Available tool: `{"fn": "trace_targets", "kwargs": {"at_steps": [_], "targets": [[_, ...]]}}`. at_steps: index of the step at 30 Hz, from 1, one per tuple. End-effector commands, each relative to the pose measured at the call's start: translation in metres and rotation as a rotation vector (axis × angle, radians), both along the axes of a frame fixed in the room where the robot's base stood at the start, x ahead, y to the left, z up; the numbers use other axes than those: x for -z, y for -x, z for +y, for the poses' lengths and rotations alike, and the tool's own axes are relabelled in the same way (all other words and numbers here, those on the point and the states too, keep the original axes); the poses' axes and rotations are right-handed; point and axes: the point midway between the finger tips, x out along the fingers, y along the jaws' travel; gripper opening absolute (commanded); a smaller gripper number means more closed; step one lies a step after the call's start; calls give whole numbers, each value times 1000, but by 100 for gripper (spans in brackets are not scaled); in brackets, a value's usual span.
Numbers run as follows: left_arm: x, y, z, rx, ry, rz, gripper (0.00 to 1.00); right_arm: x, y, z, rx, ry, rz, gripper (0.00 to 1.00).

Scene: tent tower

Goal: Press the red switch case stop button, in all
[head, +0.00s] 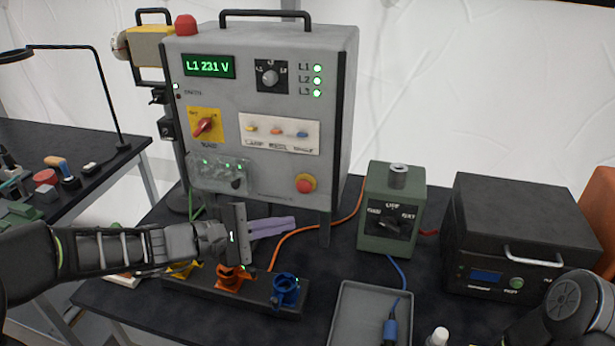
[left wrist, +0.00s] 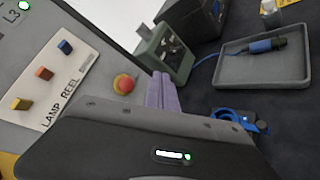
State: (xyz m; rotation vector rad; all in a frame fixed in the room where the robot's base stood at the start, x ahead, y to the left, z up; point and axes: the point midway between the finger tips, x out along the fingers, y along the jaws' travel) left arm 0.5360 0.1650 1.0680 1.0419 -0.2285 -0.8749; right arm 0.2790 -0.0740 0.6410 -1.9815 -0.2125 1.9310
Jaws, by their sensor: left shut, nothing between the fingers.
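The red stop button (head: 305,183) sits on a yellow collar at the lower right of the grey switch case (head: 250,165) front. It also shows in the left wrist view (left wrist: 124,84), left of my fingers. My left gripper (head: 291,224) comes in from the left, in front of the case and below the button. Its purple fingers are shut and empty, pointing right. In the left wrist view the fingertips (left wrist: 162,75) are apart from the button, with a visible gap. My right gripper does not show.
Orange and blue sockets (head: 285,290) stand on a dark bar below my left gripper. A green box (head: 391,210) with a knob, a grey tray (head: 350,315) and a black unit (head: 520,225) stand to the right. Orange and blue cables cross the table.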

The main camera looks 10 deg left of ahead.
Motion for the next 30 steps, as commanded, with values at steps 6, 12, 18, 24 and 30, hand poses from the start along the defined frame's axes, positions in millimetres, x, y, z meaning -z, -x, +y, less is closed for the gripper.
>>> {"fn": "trace_targets", "kwargs": {"at_steps": [6, 12, 18, 24, 30], "targets": [[1, 0, 0, 0, -1, 2, 0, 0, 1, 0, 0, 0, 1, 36], [1, -2, 0, 1, 0, 2, 0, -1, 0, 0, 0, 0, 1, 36], [0, -15, -1, 2, -2, 3, 0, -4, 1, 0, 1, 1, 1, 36], [-1, -39, -3, 1, 0, 3, 0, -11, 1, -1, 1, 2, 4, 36], [1, -65, -5, 2, 0, 2, 0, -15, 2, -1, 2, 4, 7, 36]]}}
